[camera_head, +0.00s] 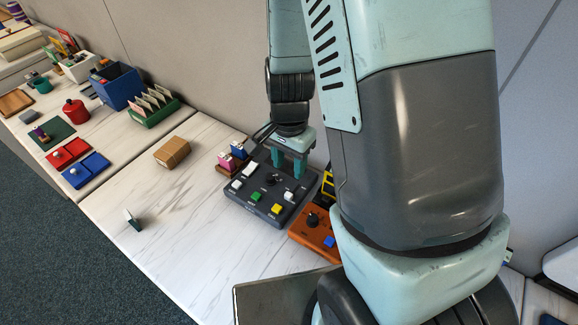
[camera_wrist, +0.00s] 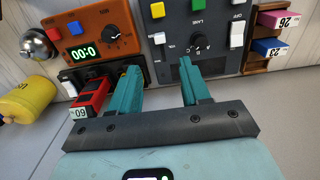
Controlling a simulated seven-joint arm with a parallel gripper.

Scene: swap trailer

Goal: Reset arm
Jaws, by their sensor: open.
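My gripper (camera_head: 290,160) has teal fingers and is open and empty. In the head view it hangs over the back part of a dark grey control panel (camera_head: 240,198) with green, yellow and white buttons and a black knob. In the wrist view my gripper (camera_wrist: 160,84) has its two fingers apart, pointing toward the panel (camera_wrist: 217,66) and its knob (camera_wrist: 197,42). I cannot tell whether a fingertip touches the panel. My large arm links cover the right half of the head view.
An orange box (camera_head: 313,229) with a knob stands right of the panel; the wrist view shows its display (camera_wrist: 82,54). Pink and blue blocks (camera_head: 232,157) stand left of the panel. A cardboard box (camera_head: 172,152) lies farther left. The table's front middle (camera_head: 190,245) is clear.

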